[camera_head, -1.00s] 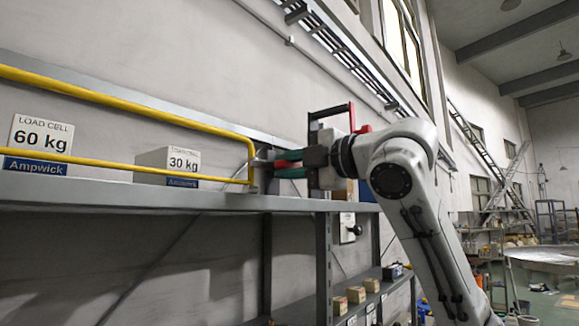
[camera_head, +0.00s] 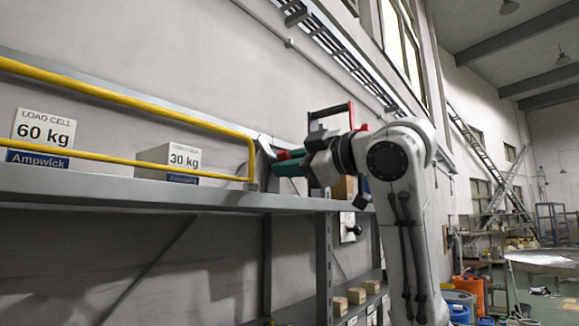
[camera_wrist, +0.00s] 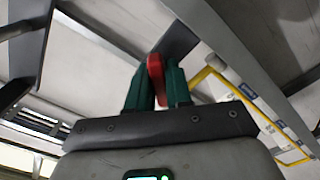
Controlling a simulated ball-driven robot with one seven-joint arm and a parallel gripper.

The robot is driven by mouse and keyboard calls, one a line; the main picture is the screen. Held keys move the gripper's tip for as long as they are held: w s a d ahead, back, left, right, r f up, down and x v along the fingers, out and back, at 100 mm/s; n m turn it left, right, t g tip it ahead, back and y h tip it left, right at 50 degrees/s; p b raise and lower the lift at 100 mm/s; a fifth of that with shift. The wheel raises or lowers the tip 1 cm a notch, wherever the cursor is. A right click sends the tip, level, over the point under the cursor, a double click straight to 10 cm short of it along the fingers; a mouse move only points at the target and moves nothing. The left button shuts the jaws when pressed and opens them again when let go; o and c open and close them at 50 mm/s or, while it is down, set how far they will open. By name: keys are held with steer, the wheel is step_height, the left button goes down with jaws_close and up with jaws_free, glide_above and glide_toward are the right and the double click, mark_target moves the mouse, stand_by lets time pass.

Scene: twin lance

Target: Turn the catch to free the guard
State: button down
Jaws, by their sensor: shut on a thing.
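The guard (camera_head: 130,105) is a yellow tubular rail along the front of the shelf; it also shows at the right of the wrist view (camera_wrist: 232,86). The catch is a red lever (camera_wrist: 155,75) on a grey metal plate (camera_wrist: 178,42). In the wrist view my gripper (camera_wrist: 156,80) has its two green fingers on either side of the red lever, shut on it. In the head view my gripper (camera_head: 279,163) is at the right end of the guard, tilted, and the fingers largely hide the catch.
Load cell boxes marked 60 kg (camera_head: 42,132) and 30 kg (camera_head: 170,160) stand on the shelf (camera_head: 110,190) behind the guard. A grey shelf post (camera_head: 323,265) stands below my gripper. Small boxes (camera_head: 356,296) sit on a lower shelf.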

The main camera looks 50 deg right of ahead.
steer(key=m, duration=0.4)
steer(key=shift+f+m, duration=0.15)
steer(key=shift+m, duration=0.15)
steer(key=shift+m+b, duration=0.3)
steer(key=shift+m, duration=2.2)
steer(key=c, duration=1.1)
jaws_free()
steer(key=s+b, duration=0.2)
steer(key=s, duration=0.3)
steer(key=s+b, duration=0.2)
steer(key=s, duration=0.3)
steer(key=shift+s+d, duration=0.2)
steer(key=shift+s, duration=0.2)
